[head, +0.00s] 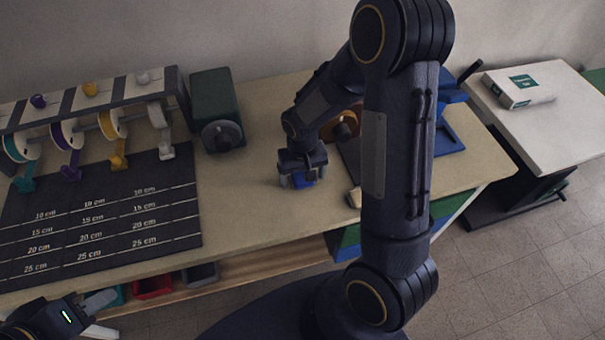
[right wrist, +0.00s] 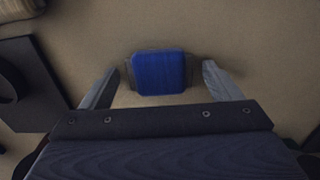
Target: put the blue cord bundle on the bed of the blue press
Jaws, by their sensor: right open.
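The blue cord bundle (head: 303,180) lies on the beige table, mostly hidden by my right gripper in the head view. In the right wrist view it is a blue block-like bundle (right wrist: 160,73) with dark ends. My right gripper (head: 298,181) is open above it, one finger on each side, with gaps to both. The blue press (head: 448,134) stands at the table's right end; my right arm hides much of it, and its bed is only partly visible. My left gripper (head: 88,304) is at the lower left, away from the bundle; its opening is unclear.
A dark measuring mat (head: 100,215) and a rack of ribbon spools (head: 90,110) fill the table's left. A green box-shaped device (head: 216,100) stands at the back. A copper-coloured spool (head: 345,124) is behind my right arm. A white side table (head: 560,125) holds a box (head: 518,87).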

